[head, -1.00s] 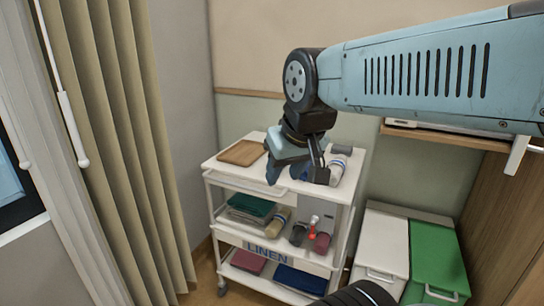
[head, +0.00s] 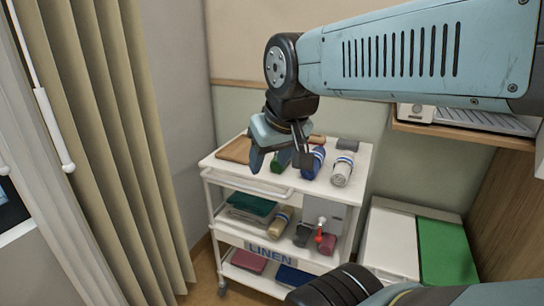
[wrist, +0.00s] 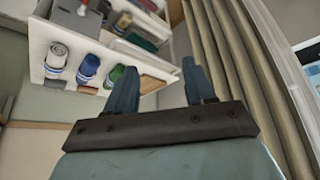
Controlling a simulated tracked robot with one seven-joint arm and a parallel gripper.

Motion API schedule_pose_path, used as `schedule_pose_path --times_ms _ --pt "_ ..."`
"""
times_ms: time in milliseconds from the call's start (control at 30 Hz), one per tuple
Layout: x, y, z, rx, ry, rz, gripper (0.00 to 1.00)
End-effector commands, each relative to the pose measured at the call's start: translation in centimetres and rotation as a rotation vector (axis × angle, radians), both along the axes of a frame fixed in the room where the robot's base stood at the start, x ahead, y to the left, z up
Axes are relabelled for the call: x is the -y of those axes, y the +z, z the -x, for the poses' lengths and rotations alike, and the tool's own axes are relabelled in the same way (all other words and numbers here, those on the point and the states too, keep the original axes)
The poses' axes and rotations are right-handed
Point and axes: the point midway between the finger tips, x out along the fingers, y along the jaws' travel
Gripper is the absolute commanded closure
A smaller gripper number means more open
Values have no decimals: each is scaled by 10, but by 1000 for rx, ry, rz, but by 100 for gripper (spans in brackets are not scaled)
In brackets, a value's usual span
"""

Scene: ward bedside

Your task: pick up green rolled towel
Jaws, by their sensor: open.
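The green rolled towel (head: 279,162) lies on the cart's top shelf, left of a blue rolled towel (head: 314,163). My gripper's fingers partly cover it in the head view. In the wrist view the green rolled towel (wrist: 115,74) shows beside my left-hand finger, which hides part of it. My gripper (head: 280,160) is open above the top shelf. In the wrist view my gripper (wrist: 158,70) has its two fingers wide apart with nothing between them. I cannot tell its exact height above the towel.
A white rolled towel (head: 342,171) lies right of the blue one. A wooden board (head: 235,149) is at the shelf's left. The white cart (head: 212,168) holds more linen below. A curtain (head: 100,130) hangs left; bins (head: 393,245) stand right.

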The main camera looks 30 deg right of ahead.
Motion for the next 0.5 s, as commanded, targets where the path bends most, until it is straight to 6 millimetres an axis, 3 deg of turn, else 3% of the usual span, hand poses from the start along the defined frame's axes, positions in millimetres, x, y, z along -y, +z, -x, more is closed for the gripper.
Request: schedule_pose_path --times_ms 133,267,500 --pt "9 -12 -9 -58 49 95 32" --pt "33 -29 -24 -157 142 263 19" --pt "81 -57 -59 -369 388 610 19"
